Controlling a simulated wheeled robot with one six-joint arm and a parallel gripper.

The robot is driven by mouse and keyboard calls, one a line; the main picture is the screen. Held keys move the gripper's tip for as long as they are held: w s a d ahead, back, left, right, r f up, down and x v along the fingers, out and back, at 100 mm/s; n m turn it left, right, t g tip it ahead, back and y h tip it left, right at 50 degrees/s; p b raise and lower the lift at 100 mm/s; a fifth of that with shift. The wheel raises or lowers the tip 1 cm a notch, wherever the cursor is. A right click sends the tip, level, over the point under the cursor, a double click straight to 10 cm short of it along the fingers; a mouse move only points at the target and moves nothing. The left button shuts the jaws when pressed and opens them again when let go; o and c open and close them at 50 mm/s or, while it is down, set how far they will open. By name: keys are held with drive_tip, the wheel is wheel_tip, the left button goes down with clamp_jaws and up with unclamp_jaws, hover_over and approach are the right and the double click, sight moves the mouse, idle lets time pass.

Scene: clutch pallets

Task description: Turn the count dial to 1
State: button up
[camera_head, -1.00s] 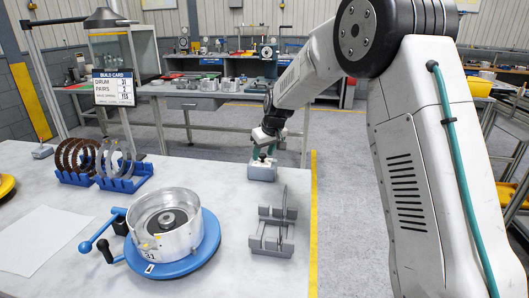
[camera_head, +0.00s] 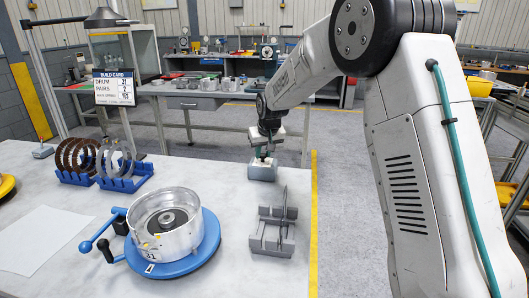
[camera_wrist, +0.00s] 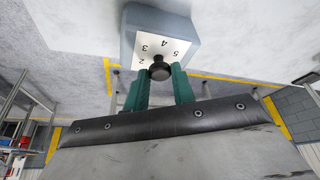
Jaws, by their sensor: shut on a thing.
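The count dial is a small grey box (camera_head: 262,173) with a white face, near the table's back right edge. In the wrist view the box (camera_wrist: 194,45) shows the printed numbers 2, 3, 4 and 5 around a black round knob (camera_wrist: 160,71). No 1 is visible; that part of the face is hidden by the knob and fingers. My gripper (camera_head: 264,153) comes down on the box from above. Its green fingers (camera_wrist: 160,78) are shut on the knob, one on each side. Which number the knob points at cannot be told.
A grey slotted stand (camera_head: 272,238) is in front of the dial box. A metal drum (camera_head: 148,235) on a blue turntable stands to the left. A blue rack (camera_head: 122,184) holds rings farther back. A build card (camera_head: 114,87) stands behind. Bare table lies between drum and dial box.

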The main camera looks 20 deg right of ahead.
drive_tip(key=m, duration=0.1)
drive_tip(key=m+h, duration=0.1)
drive_tip(key=m, duration=0.2)
drive_tip(key=shift+a+m+h, duration=0.25)
drive_tip(key=shift+m+h, duration=0.05)
drive_tip(key=shift+h, duration=0.1)
drive_tip(key=shift+w+m+g+h, duration=0.1)
drive_tip(key=shift+m+g+h, duration=0.5)
drive_tip(key=shift+m, duration=1.4)
drive_tip(key=shift+a, duration=0.1)
drive_tip(key=o, duration=1)
drive_tip(key=v, duration=0.8)
